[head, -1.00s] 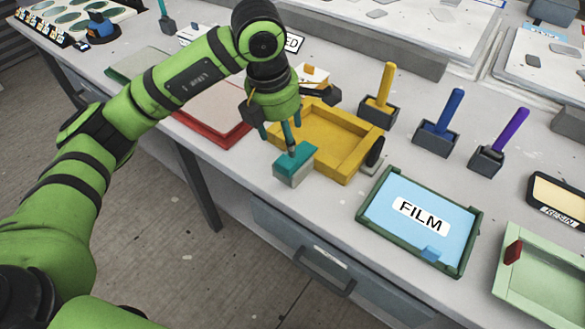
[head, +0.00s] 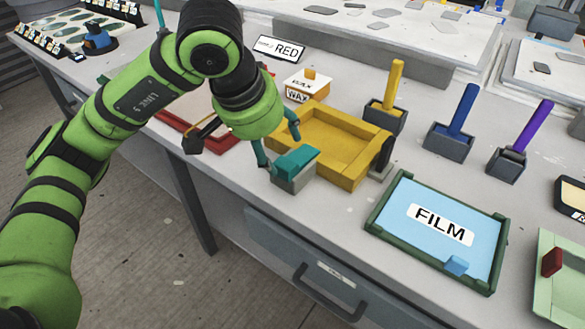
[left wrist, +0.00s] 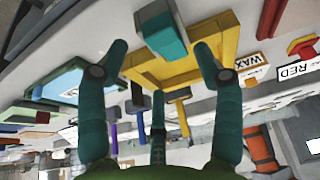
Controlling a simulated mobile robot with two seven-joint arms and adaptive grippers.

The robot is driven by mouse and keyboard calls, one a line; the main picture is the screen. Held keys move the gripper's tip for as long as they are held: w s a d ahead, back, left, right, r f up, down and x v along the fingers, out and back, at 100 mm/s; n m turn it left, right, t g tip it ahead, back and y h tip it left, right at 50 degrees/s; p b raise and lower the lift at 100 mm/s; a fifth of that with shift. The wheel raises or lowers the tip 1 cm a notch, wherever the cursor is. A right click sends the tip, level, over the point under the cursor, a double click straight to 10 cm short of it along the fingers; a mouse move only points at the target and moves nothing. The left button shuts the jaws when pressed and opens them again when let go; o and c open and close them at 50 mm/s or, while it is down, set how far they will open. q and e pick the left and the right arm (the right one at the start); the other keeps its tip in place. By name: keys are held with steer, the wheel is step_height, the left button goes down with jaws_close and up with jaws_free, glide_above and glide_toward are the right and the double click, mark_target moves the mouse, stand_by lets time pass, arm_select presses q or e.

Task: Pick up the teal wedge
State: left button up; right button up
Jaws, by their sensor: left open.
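The teal wedge (head: 296,160) is a small block with a teal upper part and a grey lower part. It sits on the table near the front edge, against or just in front of the yellow tray (head: 345,172). In the left wrist view the wedge (left wrist: 163,38) lies ahead of the fingers, between the two outer tips. My left gripper (head: 277,145) has teal fingers spread open and empty. In the head view one finger comes down close by the wedge's left side; I cannot tell whether it touches. My right gripper is in neither view.
A blue FILM tray (head: 436,232) with a dark green rim lies to the right. Yellow, blue and purple-handled tools (head: 454,125) stand behind. A WAX box (head: 306,84) and a red-rimmed tray (head: 218,139) are near the arm. Bare table shows between the wedge and FILM tray.

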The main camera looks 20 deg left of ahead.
mark_target(283, 165)
arm_select(q)
steer(key=p+x, duration=0.1)
steer(key=x, duration=0.5)
steer(key=shift+f, duration=0.1)
steer(key=shift+w+f, duration=0.2)
steer(key=shift+f, duration=0.2)
steer(key=shift+s, duration=0.1)
jaws_close()
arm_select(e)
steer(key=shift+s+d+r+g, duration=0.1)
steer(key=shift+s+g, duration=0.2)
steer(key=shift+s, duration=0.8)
